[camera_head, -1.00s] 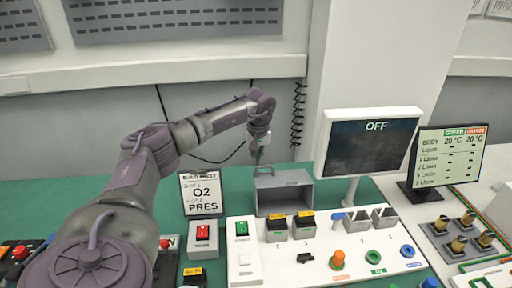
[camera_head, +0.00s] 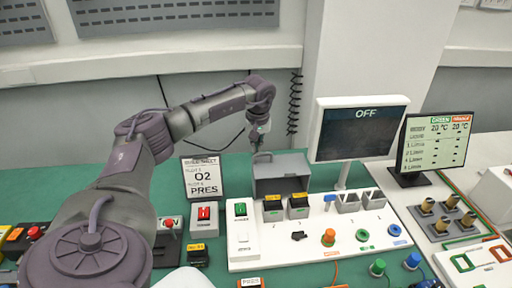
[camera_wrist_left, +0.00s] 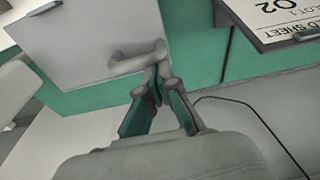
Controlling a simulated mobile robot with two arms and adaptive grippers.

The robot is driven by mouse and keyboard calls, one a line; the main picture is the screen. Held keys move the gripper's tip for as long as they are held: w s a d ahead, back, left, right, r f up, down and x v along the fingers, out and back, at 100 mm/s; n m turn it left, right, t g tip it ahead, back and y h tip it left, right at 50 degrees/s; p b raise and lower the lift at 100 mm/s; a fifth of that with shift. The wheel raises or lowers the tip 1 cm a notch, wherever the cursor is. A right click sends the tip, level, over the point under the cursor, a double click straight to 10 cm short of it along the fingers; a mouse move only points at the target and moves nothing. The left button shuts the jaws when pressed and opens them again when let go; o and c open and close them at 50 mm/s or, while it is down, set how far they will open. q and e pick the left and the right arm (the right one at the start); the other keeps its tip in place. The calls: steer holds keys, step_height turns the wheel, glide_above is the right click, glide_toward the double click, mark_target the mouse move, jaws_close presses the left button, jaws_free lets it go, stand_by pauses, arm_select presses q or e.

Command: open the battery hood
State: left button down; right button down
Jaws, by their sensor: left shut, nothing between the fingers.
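The battery hood (camera_head: 281,176) is a grey box-like cover with a handle at its upper left edge. It stands at the back of the white console, below and left of the OFF monitor. In the left wrist view, a pale grey panel of the hood (camera_wrist_left: 85,45) fills the upper left, with its bar handle (camera_wrist_left: 130,62) in front. My left gripper (camera_head: 260,152) is at the handle. Its fingers (camera_wrist_left: 158,85) are shut and empty, their tips overlapping the handle's end; I cannot tell if they touch. My right gripper is out of view.
The console (camera_head: 320,245) carries switches, black blocks and coloured knobs before the hood. The OFF monitor (camera_head: 358,132) stands close on the right. A sheet stand (camera_head: 203,178) reading O2 PRES is on the left.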

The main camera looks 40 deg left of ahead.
arm_select(q)
steer(key=shift+w+a+f, duration=0.15)
steer(key=shift+a+f, duration=0.05)
steer(key=shift+f, duration=0.05)
steer(key=shift+w+a+f, duration=0.2)
steer(key=shift+w+a, duration=0.05)
steer(key=shift+w+a+r, duration=0.1)
steer(key=shift+a+r, duration=0.05)
step_height(320, 180, up, 12)
steer(key=s+d, duration=0.1)
steer(key=d, duration=0.1)
steer(key=shift+s+d+r, duration=0.15)
steer(key=shift+s+d, duration=0.1)
steer(key=shift+s, duration=0.15)
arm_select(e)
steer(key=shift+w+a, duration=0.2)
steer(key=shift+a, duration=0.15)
